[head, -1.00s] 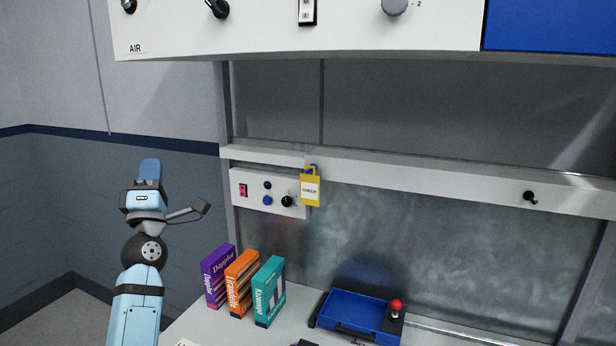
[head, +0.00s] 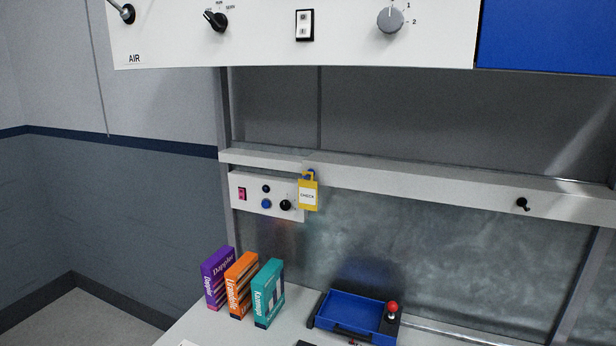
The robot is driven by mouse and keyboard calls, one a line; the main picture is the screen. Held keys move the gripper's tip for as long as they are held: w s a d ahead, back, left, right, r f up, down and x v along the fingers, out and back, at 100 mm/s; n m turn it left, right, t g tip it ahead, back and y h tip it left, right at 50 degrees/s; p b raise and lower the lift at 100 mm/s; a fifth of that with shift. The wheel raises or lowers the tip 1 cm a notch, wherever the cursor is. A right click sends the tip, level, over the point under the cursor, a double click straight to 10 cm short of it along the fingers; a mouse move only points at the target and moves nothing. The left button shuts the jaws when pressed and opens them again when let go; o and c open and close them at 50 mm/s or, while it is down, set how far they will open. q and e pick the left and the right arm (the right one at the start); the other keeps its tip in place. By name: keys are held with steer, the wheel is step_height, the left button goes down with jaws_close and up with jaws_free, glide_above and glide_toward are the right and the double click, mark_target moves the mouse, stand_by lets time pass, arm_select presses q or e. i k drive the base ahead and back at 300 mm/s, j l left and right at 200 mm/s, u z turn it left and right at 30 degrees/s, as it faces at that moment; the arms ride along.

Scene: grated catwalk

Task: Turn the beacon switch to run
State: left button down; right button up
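No label naming a beacon is readable in the head view. On the white upper panel (head: 290,52), a black rotary switch (head: 215,20) has small position words around it, too small to read surely; its pointer tilts toward the upper left. A lower white panel (head: 247,206) carries a small black knob (head: 285,204), partly beside a yellow tag. Neither of my grippers shows in the head view now.
The upper panel also has a toggle (head: 127,13) above "AIR", a rocker switch (head: 305,25) and a grey dial (head: 390,19). A yellow tag (head: 308,195) hangs from the rail. Three boxes (head: 241,286) and a blue tray (head: 350,311) stand on the bench below.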

mark_target(218, 21)
steer(key=k+l, duration=0.1)
steer(key=l, duration=0.25)
steer(key=k+l+u, duration=0.1)
steer(key=l, duration=0.3)
steer(key=k+l, duration=0.15)
steer(key=l, duration=0.2)
steer(key=k+l+u, duration=0.1)
steer(key=l, duration=0.25)
steer(key=k+l, duration=0.2)
steer(key=l, duration=0.15)
steer(key=u, duration=0.05)
